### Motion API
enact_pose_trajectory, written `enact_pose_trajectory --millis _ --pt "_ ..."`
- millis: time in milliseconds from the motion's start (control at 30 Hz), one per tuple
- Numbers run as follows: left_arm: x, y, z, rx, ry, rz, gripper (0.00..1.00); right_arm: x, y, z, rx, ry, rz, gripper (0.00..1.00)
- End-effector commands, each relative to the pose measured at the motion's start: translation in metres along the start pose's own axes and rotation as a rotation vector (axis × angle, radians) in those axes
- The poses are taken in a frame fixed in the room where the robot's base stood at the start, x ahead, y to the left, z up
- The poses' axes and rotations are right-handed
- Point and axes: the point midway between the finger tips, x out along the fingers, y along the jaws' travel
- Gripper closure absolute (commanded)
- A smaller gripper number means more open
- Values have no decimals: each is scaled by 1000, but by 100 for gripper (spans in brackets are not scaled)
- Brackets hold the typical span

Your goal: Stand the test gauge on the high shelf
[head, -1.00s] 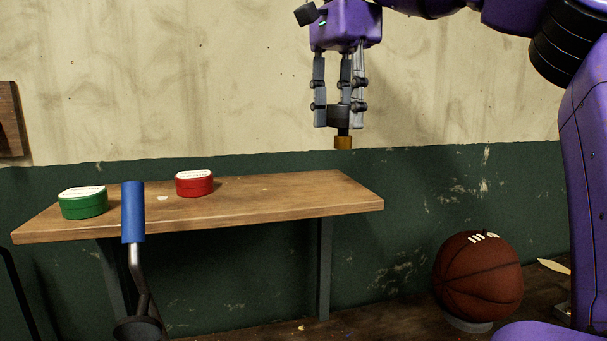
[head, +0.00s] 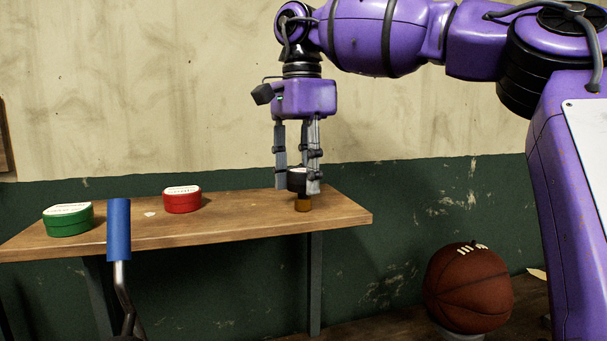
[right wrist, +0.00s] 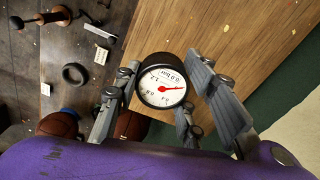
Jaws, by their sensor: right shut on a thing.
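The test gauge shows its round white dial with a red needle in the right wrist view (right wrist: 165,87). My right gripper (head: 298,188) comes down from above and is shut on the gauge's case. The brass foot is at or just above the shelf top; I cannot tell whether it touches. My left gripper is not in view.
A red tin (head: 182,201) and a green tin (head: 68,221) stand on the shelf to the left. A blue-handled tool (head: 118,230) rises in front of the shelf. A brown ball (head: 468,287) sits low at the right. The shelf between red tin and gauge is clear.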

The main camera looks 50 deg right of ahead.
Motion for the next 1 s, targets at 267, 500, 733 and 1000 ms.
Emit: enact_pose_trajectory --millis 267,500,733,1000 --pt "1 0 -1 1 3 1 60 3 0 0 0 1 0 45" --pt "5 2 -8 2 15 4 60 3 0 0 0 1 1 44" --pt "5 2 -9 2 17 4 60 -11 -1 0 1 2 0 44" --pt "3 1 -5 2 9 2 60 -70 -1 0 4 3 -3 44"
